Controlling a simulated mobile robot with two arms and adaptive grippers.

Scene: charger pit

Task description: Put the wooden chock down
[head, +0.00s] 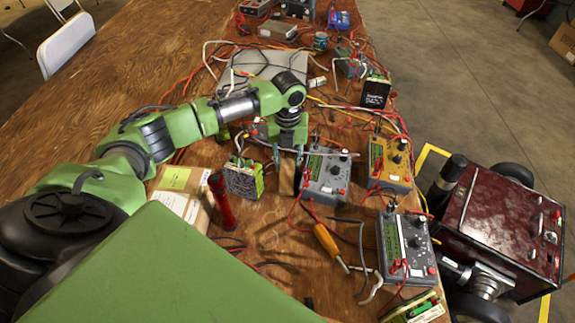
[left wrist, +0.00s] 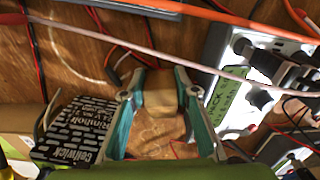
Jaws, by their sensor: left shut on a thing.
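In the left wrist view the chock (left wrist: 160,92) sits between the two teal fingers of the gripper (left wrist: 157,100). The chock is over or on the wooden table (head: 150,50); I cannot tell whether its lower end touches. My right gripper is not in view.
The battery (head: 243,178) stands close left of the chock, the grey meter (head: 325,175) close right. A red cylinder (head: 222,200), an orange-handled screwdriver (head: 328,241), more meters (head: 406,248) and loose cables crowd around. Bare wood shows in front (head: 265,220). A dark red cart (head: 500,225) stands right of the table.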

